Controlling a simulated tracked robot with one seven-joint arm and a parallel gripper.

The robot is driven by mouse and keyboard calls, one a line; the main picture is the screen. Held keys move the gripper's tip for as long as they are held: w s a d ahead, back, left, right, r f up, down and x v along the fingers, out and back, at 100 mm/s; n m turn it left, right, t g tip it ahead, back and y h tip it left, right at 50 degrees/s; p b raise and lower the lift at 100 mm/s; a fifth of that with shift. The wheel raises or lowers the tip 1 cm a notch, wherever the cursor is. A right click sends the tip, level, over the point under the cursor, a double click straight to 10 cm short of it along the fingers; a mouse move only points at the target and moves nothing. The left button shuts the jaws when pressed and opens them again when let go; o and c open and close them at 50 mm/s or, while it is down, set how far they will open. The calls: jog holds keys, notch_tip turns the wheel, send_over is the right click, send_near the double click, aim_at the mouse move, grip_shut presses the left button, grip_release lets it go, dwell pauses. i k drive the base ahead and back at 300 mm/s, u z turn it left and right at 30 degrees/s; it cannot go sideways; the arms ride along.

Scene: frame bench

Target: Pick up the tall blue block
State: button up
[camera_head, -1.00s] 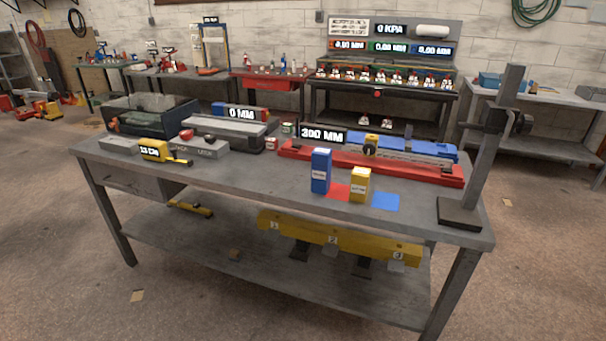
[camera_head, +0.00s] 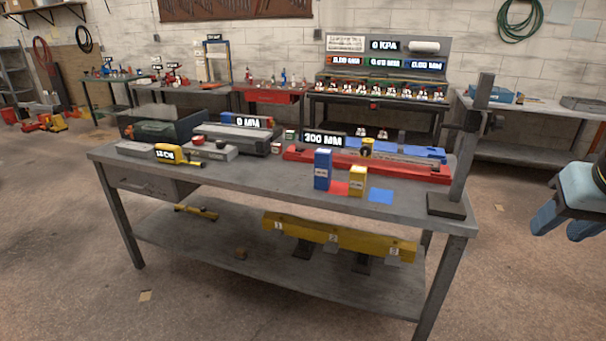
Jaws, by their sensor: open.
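The tall blue block (camera_head: 322,170) stands upright on the grey bench (camera_head: 240,172), near its front edge right of the middle. It has a small white label on its front. A shorter yellow block (camera_head: 357,181) stands just to its right. My gripper (camera_head: 561,228) shows at the right edge, with blue fingers pointing down. It is open and empty, off the bench's right end, well apart from the blue block.
A dark upright stand (camera_head: 466,150) rises at the bench's right end, between my gripper and the blocks. A long red rail (camera_head: 400,172) lies behind the blocks. The bench top's front middle is clear.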

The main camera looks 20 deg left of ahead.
aim_at(323, 157)
jog(key=u, duration=0.15)
jog(key=i, duration=1)
jog(key=z, duration=0.1)
